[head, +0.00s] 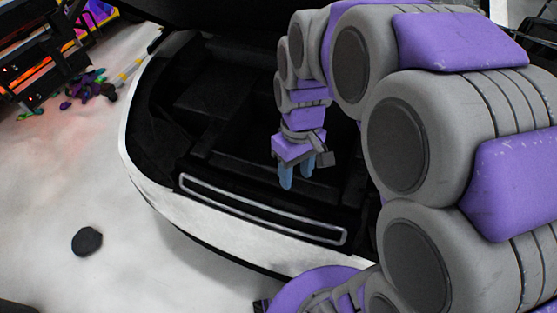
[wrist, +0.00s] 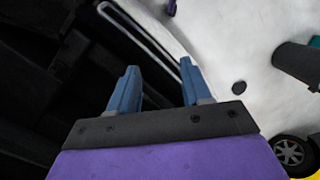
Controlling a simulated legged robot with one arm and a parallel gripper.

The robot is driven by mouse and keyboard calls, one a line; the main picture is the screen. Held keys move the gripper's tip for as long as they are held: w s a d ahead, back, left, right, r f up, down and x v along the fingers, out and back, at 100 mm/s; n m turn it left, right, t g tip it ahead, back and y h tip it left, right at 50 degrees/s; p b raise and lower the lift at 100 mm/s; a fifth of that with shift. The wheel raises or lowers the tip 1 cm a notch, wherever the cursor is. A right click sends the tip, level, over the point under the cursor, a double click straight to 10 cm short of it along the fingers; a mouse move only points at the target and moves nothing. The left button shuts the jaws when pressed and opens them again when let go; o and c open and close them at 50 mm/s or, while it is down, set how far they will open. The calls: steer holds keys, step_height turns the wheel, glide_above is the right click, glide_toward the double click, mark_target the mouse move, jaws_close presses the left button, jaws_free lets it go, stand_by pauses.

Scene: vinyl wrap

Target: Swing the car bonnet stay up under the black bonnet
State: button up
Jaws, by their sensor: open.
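The bonnet stay appears to be the long, narrow, pale grey loop (head: 262,203) lying flat along the front edge of the car's black bay. Its pale outline also shows in the wrist view (wrist: 129,24), beyond the fingertips. The black bonnet (head: 215,12) is raised over the bay, and only its lower part is in the head view. My gripper (head: 297,179) has blue fingers pointing down, over the bay behind the loop's right half. In the wrist view its fingers (wrist: 158,68) are spread apart with nothing between them.
The white car front (head: 215,232) curves around the bay. A dark round object (head: 87,241) lies on the pale floor at left. A dark rack (head: 40,45) and small colourful pieces (head: 90,85) are at upper left. A wheel (wrist: 289,151) shows at lower right in the wrist view.

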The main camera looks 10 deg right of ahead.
steer(key=w+f+n, duration=0.3)
steer(key=w+f, duration=0.1)
steer(key=w, duration=0.9)
steer(key=n, duration=0.4)
glide_above(267, 168)
steer(key=w+d, duration=0.2)
steer(key=d, duration=0.3)
step_height(267, 168, down, 12)
steer(key=shift+y, duration=0.3)
steer(key=b+x, duration=0.2)
steer(key=x, duration=1.5)
steer(key=shift+a, duration=0.15)
steer(key=shift+c, duration=0.2)
jaws_close()
